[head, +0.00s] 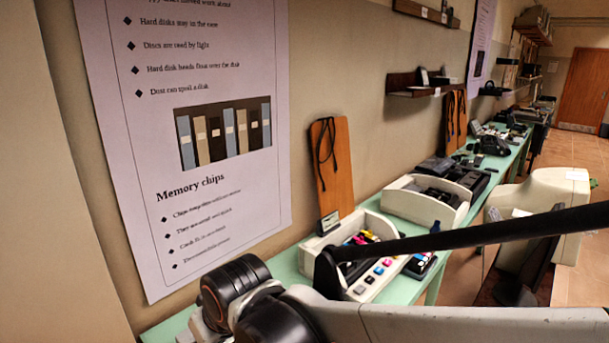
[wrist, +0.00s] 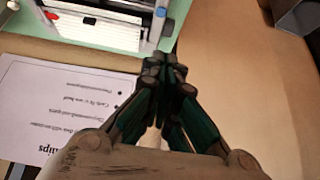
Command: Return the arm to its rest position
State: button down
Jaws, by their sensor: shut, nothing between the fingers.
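My gripper (wrist: 165,68) shows in the middle of the wrist view. Its dark green fingers come together at the tips, shut with nothing between them. It is in front of a plain tan surface, with the edge of the green table (wrist: 182,22) behind and above the tips in the picture. In the head view my arm crosses the bottom of the picture, with black round joints (head: 236,290) at the lower left and a pale link to their right. I cannot make out the gripper's fingertips in the head view.
The green table (head: 290,262) runs along the wall, bearing a white tray of colourful small parts (head: 312,245) and another white tray (head: 400,202). A memory chips poster (head: 190,150) hangs at left. Small shelves (head: 420,91) jut from the wall. Brown floor shows at right.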

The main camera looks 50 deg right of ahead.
jog(key=shift+t, duration=0.4)
jog(key=shift+s+a+r+b, duration=0.15)
jog(key=shift+s+b, duration=0.3)
jog(key=shift+s, duration=0.5)
jog(key=shift+s+a+r+b, duration=0.1)
jog(key=shift+s+r+b, duration=0.25)
jog(key=shift+s, duration=0.55)
jog(key=shift+s+a+r+b, duration=0.15)
jog(key=shift+s+b, duration=0.35)
jog(key=shift+s, duration=0.45)
